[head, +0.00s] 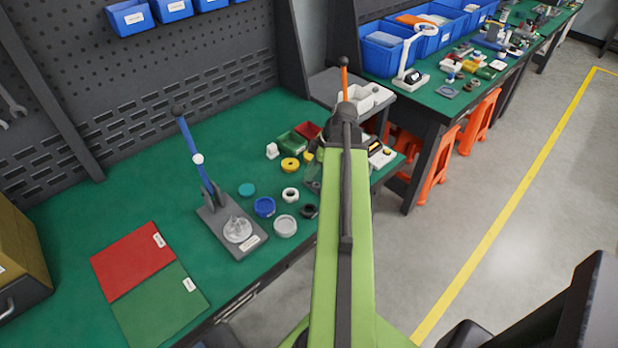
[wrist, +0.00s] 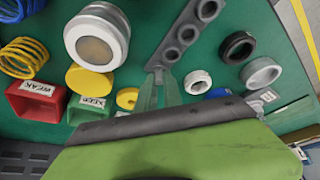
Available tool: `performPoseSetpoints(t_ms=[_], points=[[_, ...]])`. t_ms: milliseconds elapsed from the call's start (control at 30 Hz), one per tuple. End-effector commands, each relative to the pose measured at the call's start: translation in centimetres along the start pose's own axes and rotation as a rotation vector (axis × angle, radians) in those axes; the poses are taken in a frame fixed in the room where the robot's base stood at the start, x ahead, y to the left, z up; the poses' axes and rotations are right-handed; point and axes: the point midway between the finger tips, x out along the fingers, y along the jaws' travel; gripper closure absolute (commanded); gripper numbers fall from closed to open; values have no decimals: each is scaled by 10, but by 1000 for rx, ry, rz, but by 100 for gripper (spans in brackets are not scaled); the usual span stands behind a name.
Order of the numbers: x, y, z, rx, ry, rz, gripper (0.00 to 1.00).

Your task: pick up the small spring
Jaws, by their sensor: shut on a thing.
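In the wrist view my gripper (wrist: 160,82) points down at the green bench top. Its two green fingers are close together, with a small grey thing (wrist: 158,75) between the tips. I cannot make out coils on it, so I cannot tell whether it is the small spring. A grey bar with several round holes (wrist: 178,38) lies just beyond the tips; whether they touch it is unclear. A yellow coil spring (wrist: 25,57) and a blue coil (wrist: 14,8) lie at the left, apart from the fingers. In the head view my arm hides the gripper.
A red box marked WEAK (wrist: 36,100) and a green box (wrist: 88,109) stand left of the fingers. Several rings and caps lie around, including a white ring (wrist: 198,82). In the head view a blue-handled press (head: 212,200) and red mat (head: 130,260) stand on the bench.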

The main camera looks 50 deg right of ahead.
Motion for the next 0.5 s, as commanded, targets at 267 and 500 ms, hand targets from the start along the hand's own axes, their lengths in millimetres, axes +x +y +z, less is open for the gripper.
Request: performPoseSetpoints(t_ms=[267,500], points=[[-6,0,-2,0,0,-1,100],[-36,0,-15,-1,0,0,100]])
